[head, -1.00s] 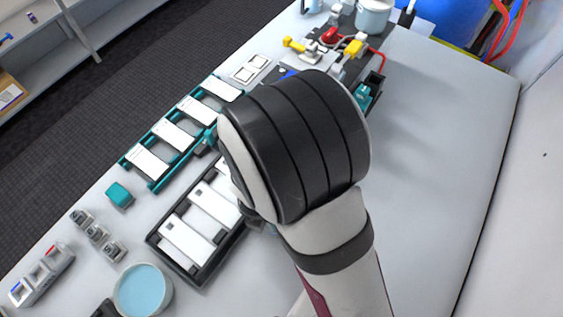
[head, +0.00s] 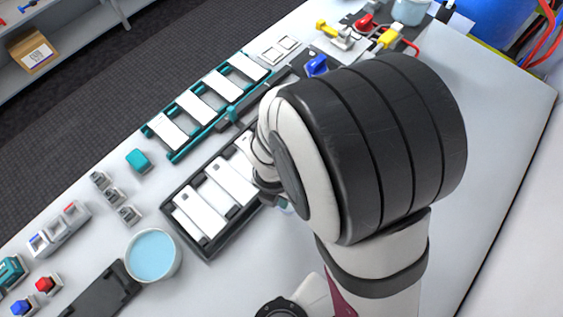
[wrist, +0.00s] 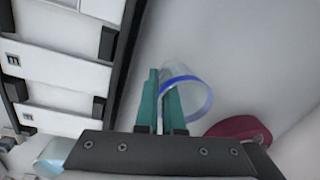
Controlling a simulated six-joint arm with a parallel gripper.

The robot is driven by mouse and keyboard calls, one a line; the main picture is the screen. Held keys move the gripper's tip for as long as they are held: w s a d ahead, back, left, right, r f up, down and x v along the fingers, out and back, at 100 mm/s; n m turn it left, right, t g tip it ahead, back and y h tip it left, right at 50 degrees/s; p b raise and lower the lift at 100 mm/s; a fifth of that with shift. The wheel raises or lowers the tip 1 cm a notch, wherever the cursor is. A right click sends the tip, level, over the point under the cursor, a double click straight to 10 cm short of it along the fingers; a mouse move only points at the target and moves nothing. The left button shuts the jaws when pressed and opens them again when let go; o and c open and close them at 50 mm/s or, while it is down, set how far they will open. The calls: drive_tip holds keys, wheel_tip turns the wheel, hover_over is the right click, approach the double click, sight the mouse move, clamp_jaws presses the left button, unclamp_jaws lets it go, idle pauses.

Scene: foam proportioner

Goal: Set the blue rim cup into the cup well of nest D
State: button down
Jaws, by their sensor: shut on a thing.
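The blue rim cup (wrist: 193,92) is clear with a blue ring at its mouth, and it is tilted in the wrist view. My gripper (wrist: 160,95) has teal fingers, shut on the cup's wall. In the head view my arm hides the gripper, and only a pale sliver that may be the cup shows below the wrist. A black rack (head: 208,252) with white plates lies left of my arm. It also shows at the left of the wrist view (wrist: 125,50). I cannot tell which place is nest D; no cup well is clearly visible.
A teal rack (head: 176,157) with white plates lies behind the black one. A round tub with light blue content (head: 153,256), a teal block (head: 138,160) and small grey blocks (head: 114,196) stand to the left. Fittings with yellow handles (head: 340,38) stand at the back. The table right of my arm is clear.

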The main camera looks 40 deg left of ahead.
drive_tip(key=w+d+r, duration=0.6)
drive_tip(key=d+r, duration=0.1)
drive_tip(key=d, duration=0.2)
drive_tip(key=a+f+m, duration=0.1)
drive_tip(key=a+m, duration=0.1)
drive_tip(key=a, duration=0.5)
drive_tip(key=a+f+m, duration=0.2)
drive_tip(key=a, duration=0.6)
drive_tip(key=w+a+f+m, duration=0.1)
drive_tip(key=a+m, duration=0.1)
drive_tip(key=a, duration=0.6)
drive_tip(key=shift+a+f, duration=0.25)
drive_tip(key=shift+f, duration=0.3)
drive_tip(key=shift+f, duration=0.2)
drive_tip(key=shift+f, duration=0.75)
